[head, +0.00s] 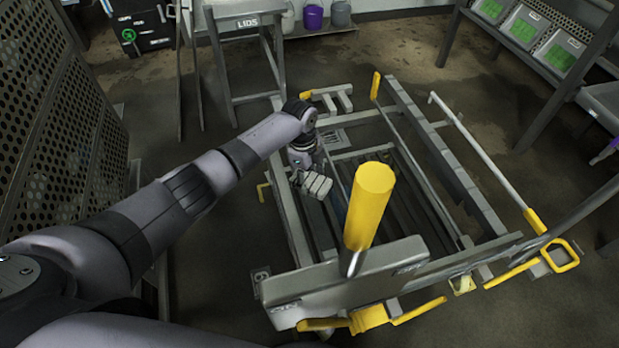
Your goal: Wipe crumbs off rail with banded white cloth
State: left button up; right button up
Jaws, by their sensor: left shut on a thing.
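My left arm reaches in from the left, and my left gripper (308,172) points down over the left side of a grey metal frame. It is shut on a pale, banded bundle, which looks like the white cloth (317,186). The cloth is at or just above the frame's left rail (291,222); I cannot tell whether they touch. The arm and gripper hide part of that rail. No crumbs can be made out at this size. My right gripper is not in view.
A thick yellow post (368,205) rises at the frame's near end, close to the gripper. A perforated panel (60,120) stands at left. A stand marked LIDS (248,24) is behind. A shelf with green-topped bins (524,27) is at upper right. Floor at lower right is clear.

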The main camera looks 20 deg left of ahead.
pick_arm(q)
jog(key=shift+r, duration=0.2)
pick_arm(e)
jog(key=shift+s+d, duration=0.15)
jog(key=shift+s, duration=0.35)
pick_arm(q)
notch_tip(320, 180, up, 3)
jog(key=p, duration=0.3)
jog(key=shift+r, duration=0.1)
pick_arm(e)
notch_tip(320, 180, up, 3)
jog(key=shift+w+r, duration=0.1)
